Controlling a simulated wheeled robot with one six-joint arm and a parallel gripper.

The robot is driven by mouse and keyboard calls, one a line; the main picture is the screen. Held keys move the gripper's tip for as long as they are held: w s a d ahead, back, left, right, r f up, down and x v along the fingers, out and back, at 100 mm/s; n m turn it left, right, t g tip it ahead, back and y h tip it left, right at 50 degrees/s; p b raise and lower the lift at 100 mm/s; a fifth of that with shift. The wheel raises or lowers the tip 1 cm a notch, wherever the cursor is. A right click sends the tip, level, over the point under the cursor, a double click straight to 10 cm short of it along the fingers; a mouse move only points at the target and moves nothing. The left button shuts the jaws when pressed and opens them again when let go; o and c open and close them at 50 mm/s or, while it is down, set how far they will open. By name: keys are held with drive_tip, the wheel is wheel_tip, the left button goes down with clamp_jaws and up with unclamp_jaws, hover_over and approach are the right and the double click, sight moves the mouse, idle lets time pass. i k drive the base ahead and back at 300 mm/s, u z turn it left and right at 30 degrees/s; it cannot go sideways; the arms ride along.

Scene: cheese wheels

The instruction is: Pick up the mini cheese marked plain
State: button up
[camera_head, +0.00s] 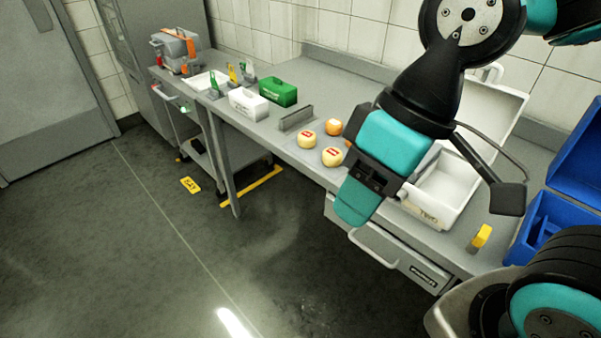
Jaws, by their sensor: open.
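Several mini cheeses stand on the grey counter (265,133), left of my gripper. One pale yellow cheese with a red label (307,140) is at the left. A second pale yellow cheese with a red label (332,157) is nearer the gripper. An orange cheese (334,127) sits behind them. The label words are too small to read, so I cannot tell which is plain. My gripper (357,202) is open and empty, in front of the counter edge in the picture, apart from the cheeses. The arm hides part of the counter behind it.
A grey upright holder (296,118) stands behind the cheeses. A white box (248,103) and a green box (278,92) are farther left. An open white case (436,190) is right of the gripper, with a yellow item (481,237) and blue bin (545,218) beyond.

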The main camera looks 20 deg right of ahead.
sight(332, 157)
drive_tip(key=u, duration=0.8)
drive_tip(key=k, duration=1.1)
drive_tip(key=u, duration=0.75)
drive_tip(key=i, duration=1.1)
drive_tip(key=z, duration=0.8)
drive_tip(key=i, duration=0.95)
drive_tip(key=z, duration=1.5)
drive_tip(key=i, duration=0.5)
drive_tip(key=z, duration=0.6)
